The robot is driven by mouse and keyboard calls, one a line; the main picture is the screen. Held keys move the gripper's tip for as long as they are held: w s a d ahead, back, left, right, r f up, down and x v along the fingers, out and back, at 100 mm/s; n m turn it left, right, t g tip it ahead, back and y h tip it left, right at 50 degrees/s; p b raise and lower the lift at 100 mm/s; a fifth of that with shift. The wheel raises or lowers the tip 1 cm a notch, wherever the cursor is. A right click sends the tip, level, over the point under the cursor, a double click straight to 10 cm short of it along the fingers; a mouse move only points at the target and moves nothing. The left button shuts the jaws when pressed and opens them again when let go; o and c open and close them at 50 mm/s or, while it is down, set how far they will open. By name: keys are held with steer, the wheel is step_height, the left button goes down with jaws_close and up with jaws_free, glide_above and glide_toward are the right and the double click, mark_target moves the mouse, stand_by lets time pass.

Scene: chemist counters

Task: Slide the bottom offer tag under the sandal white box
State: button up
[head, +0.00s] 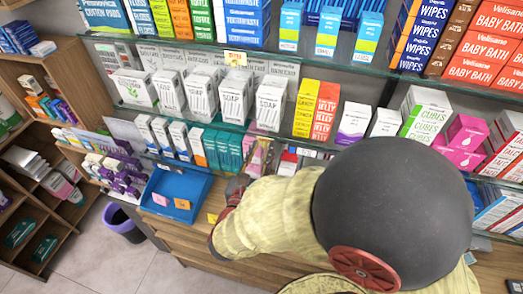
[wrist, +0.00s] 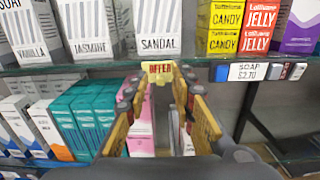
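The white sandal box (wrist: 158,28) stands upright on the shelf, with its label facing me, between the jasmine box (wrist: 90,28) and the yellow candy box (wrist: 226,28). It also shows in the head view (head: 271,104). A yellow offer tag (wrist: 160,71) with red letters is between the fingertips of my gripper (wrist: 160,82), which look closed on its sides. The tag is at the shelf's front edge, just below the sandal box; I cannot tell whether it touches the shelf. In the head view my arm hides much of the gripper.
Another offer tag (head: 236,58) is on the upper shelf edge. A soap price label (wrist: 255,71) is right of my gripper. Teal boxes (wrist: 88,120) stand on the shelf below.

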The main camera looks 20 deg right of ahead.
stand_by(0.3)
steer(key=v, duration=1.2)
stand_by(0.5)
steer(key=s+d+f+m+g+y+b, duration=0.1)
steer(key=s+f+m+g+y+b, duration=0.45)
steer(key=f+m, duration=0.4)
steer(key=s+f+m+g+y+b, duration=0.2)
steer(key=s+f+m+g+b, duration=0.2)
steer(key=s+f+m+g, duration=0.55)
steer(key=w+d+r+m+t+y+b, duration=0.2)
steer(key=w+d+r+m+t+b, duration=0.2)
steer(key=d+m+b, duration=0.4)
steer(key=w+m+t+b, duration=0.1)
steer(key=w+m+b, duration=0.1)
steer(key=b, duration=0.1)
steer(key=shift+w+d+t, duration=0.3)
steer(key=shift+w, duration=0.05)
